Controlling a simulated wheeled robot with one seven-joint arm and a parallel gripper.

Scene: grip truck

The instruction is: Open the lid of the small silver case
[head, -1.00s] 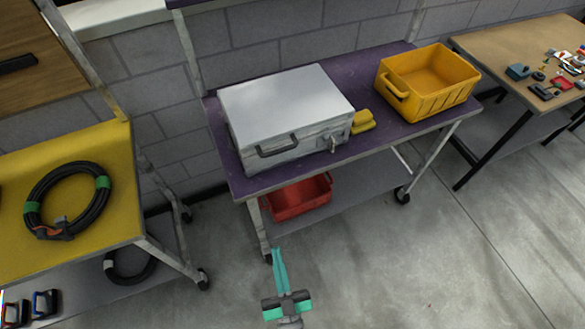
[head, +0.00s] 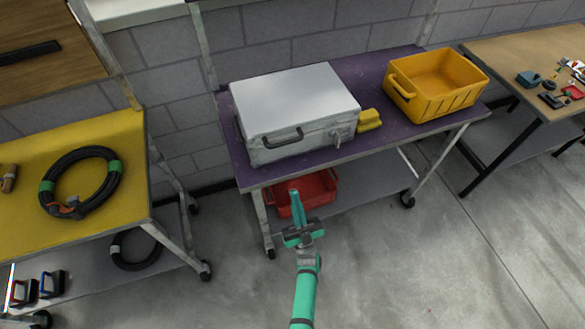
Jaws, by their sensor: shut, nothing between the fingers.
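The small silver case (head: 297,106) sits on the purple top of a wheeled cart, with its lid shut. A dark handle (head: 283,139) shows on its front face, and a small latch (head: 337,139) shows near the front right corner. My gripper (head: 295,200) is shut and empty. In the picture it shows below the case, over the red bin on the lower shelf, and it does not appear to touch the case.
A yellow bin (head: 436,83) stands right of the case, with a small yellow object (head: 369,119) between them. The purple cart top (head: 385,78) has bare room behind. A red bin (head: 316,190) sits below. A yellow table (head: 60,230) with coiled cable stands left.

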